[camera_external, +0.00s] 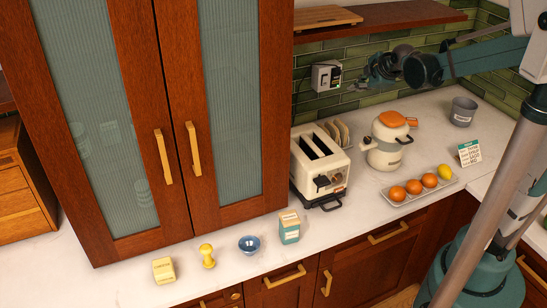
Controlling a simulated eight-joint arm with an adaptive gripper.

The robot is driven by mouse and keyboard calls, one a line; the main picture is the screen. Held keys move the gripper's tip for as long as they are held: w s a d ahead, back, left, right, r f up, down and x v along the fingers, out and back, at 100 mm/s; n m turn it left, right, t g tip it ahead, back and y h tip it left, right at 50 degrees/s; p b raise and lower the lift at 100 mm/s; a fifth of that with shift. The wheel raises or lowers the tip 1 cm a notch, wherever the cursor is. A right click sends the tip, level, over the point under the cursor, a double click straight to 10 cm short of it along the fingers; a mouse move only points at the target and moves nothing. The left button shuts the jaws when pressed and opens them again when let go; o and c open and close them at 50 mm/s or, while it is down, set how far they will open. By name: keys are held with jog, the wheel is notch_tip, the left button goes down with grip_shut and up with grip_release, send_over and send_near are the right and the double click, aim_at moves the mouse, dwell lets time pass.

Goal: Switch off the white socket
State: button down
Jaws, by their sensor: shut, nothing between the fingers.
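The white socket (326,76) is a small box on the green tiled wall, right of the tall cabinet. A dark part and a small green light show on its right side. My gripper (358,86) is just to the right of the socket, at the end of my teal arm that comes in from the right. Its fingers are small in this view and look close to the socket's right side. I cannot tell whether they touch it. The gripper is shut and holds nothing.
A cream toaster (320,160) stands below the socket, with a white kettle (386,143) right of it. A wooden shelf (375,20) runs above the socket. A grey cup (463,112) stands at the right.

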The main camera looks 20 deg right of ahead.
jog(key=w+n+p, duration=0.1)
jog(key=w+n, duration=0.2)
jog(key=w, duration=0.5)
jog(key=shift+d+f+n+t+p, duration=0.25)
jog(key=shift+f+n+t+p, duration=0.05)
jog(key=shift+n+p, duration=0.1)
jog(key=shift+w, duration=0.15)
send_near(330, 71)
jog(key=shift+s+f+p+x, duration=0.1)
jog(key=shift+s+f+x, duration=0.05)
jog(key=shift+x, duration=0.9)
jog(key=shift+s+f+p+x, duration=0.1)
jog(key=shift+f+x, duration=0.05)
jog(key=shift+x, duration=0.95)
jog(key=shift+s+f+p+x, duration=0.1)
jog(key=shift+s+f+x, duration=0.05)
jog(key=shift+x, duration=0.9)
jog(key=shift+w, duration=0.1)
jog(key=shift+w+r+b, duration=0.2)
jog(key=shift+w+b, duration=0.1)
jog(key=shift+w, duration=0.15)
jog(key=shift+r, duration=0.1)
